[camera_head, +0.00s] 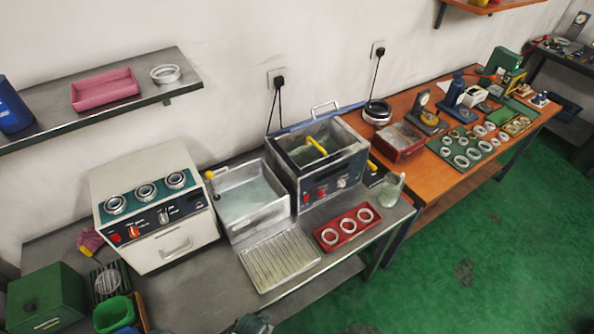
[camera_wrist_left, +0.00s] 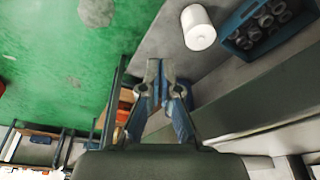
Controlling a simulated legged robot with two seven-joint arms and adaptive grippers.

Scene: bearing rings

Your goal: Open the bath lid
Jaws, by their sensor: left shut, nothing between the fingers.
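The bath (camera_head: 332,186) is a grey metal box with knobs on its front, on the grey bench in the head view. Its top looks open, and I see into it. A yellow handle (camera_head: 317,145) lies across the opening. A thin panel with a metal loop handle (camera_head: 325,108) shows at its back edge; it looks like the lid tipped back, but I cannot tell its exact angle. My left gripper (camera_wrist_left: 160,76) is shut and empty in the left wrist view, away from the bath. My right gripper is not in view.
A water-filled tray (camera_head: 252,203) and a white knobbed unit (camera_head: 155,215) stand left of the bath. A red tray of rings (camera_head: 347,229) and a glass beaker (camera_head: 391,190) are in front. The left wrist view shows a white cylinder (camera_wrist_left: 198,28) and a blue crate (camera_wrist_left: 238,39).

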